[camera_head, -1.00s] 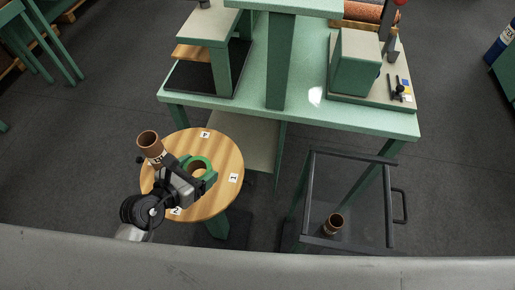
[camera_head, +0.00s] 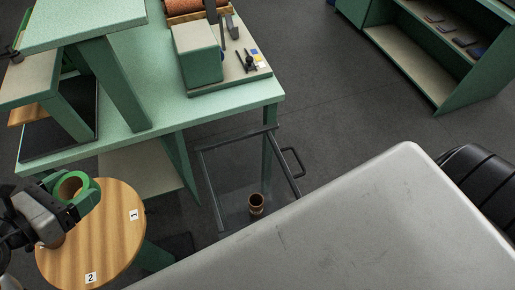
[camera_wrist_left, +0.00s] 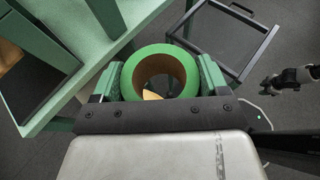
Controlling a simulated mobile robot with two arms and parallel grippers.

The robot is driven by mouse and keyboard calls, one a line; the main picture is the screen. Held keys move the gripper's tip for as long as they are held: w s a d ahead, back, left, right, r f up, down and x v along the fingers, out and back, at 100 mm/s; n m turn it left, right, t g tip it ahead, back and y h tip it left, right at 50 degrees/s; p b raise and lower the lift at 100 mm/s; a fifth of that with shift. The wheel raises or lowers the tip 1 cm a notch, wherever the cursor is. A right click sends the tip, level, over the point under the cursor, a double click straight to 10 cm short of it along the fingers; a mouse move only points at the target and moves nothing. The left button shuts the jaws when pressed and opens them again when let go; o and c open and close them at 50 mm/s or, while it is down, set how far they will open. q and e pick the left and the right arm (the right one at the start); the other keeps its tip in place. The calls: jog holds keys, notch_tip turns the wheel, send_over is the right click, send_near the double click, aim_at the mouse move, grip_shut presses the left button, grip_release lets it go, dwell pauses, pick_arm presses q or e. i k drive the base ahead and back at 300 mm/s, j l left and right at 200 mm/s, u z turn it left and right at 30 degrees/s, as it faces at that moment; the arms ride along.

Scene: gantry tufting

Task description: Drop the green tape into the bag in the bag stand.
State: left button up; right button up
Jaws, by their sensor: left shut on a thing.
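The green tape (camera_head: 87,184) is a thick green ring around a brown core, at the left of the head view. My left gripper (camera_head: 72,192) is shut on it and holds it above the round wooden table. In the left wrist view the tape (camera_wrist_left: 127,72) sits between the two green finger pads. The bag stand (camera_head: 210,189) is a dark open frame with a side handle, to the right of the tape and apart from it. Its bag looks clear and is hard to make out. In the left wrist view, a dark gripper (camera_wrist_left: 268,87), seemingly my right, shows at the right edge.
A brown roll (camera_head: 256,204) stands low inside the bag stand. The round table (camera_head: 110,242) carries number labels. A green workbench (camera_head: 160,115) with machine parts lies behind. A shelf unit (camera_head: 415,72) stands at the far right. Dark floor (camera_head: 340,110) is clear between them.

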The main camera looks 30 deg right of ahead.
aim_at(238, 220)
jog(key=k+l, duration=0.1)
jog(key=l, duration=0.8)
jog(key=k+l, duration=0.1)
jog(key=l, duration=0.85)
